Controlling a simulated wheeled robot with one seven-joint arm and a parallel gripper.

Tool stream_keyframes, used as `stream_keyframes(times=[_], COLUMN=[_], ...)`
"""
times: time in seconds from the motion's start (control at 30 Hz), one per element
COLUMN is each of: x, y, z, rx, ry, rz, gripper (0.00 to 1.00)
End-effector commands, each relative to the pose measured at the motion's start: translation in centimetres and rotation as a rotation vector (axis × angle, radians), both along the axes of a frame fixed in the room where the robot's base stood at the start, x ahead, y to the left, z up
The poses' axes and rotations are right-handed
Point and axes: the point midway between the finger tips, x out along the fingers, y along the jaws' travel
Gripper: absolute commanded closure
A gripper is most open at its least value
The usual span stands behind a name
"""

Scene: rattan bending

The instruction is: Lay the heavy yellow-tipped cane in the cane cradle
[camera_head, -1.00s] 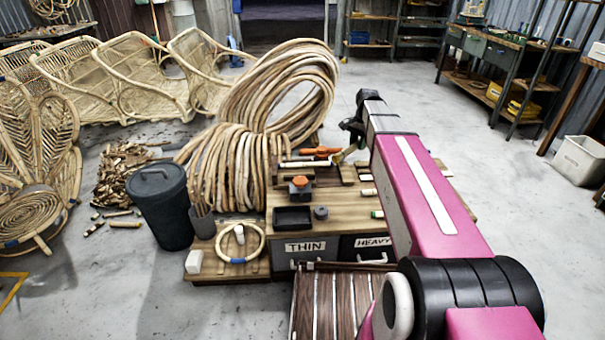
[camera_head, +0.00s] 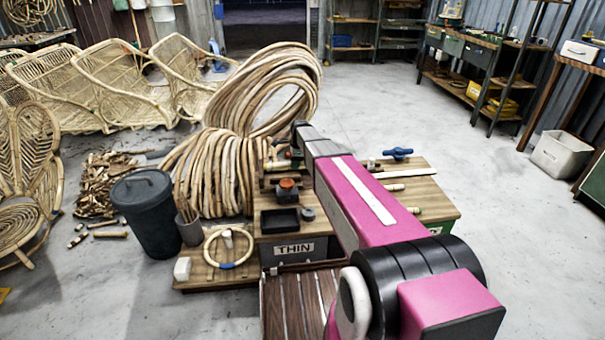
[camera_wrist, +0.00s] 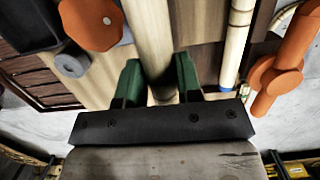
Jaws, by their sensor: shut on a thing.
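In the wrist view, my gripper (camera_wrist: 159,66) has its green fingers on either side of a thick pale cane (camera_wrist: 149,30) and is shut on it. The cane runs away from the fingers to the top of the picture. Its tips are not in the wrist view, so I cannot see a yellow tip there. In the head view, my arm hides the gripper, most of the cane and the middle of the workbench (camera_head: 440,190). I cannot clearly pick out the cane cradle.
A thinner blue-tipped cane (camera_wrist: 236,50) and an orange clamp (camera_wrist: 285,60) lie right of the gripper. An orange-topped object (camera_head: 288,185) and black tray (camera_head: 280,220) stand left of my arm. A blue clamp (camera_head: 397,154) is right. A large cane coil (camera_head: 215,165) stands behind.

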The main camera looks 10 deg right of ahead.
Motion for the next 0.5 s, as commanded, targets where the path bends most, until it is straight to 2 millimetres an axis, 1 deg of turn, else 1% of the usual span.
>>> stream_keyframes(times=[0.03,0.3,0.4,0.5], x=[1.0,4.2,5.1,5.5], y=[-0.9,-5.1,-6.2,-7.0], z=[-0.8,-3.9,-4.8,-5.4], rx=[0.0,0.0,0.0,0.0], ry=[0.001,0.001,0.001,0.001], rz=[-0.002,0.0,0.001,0.002], gripper=[0.93,0.93,0.93,0.93])
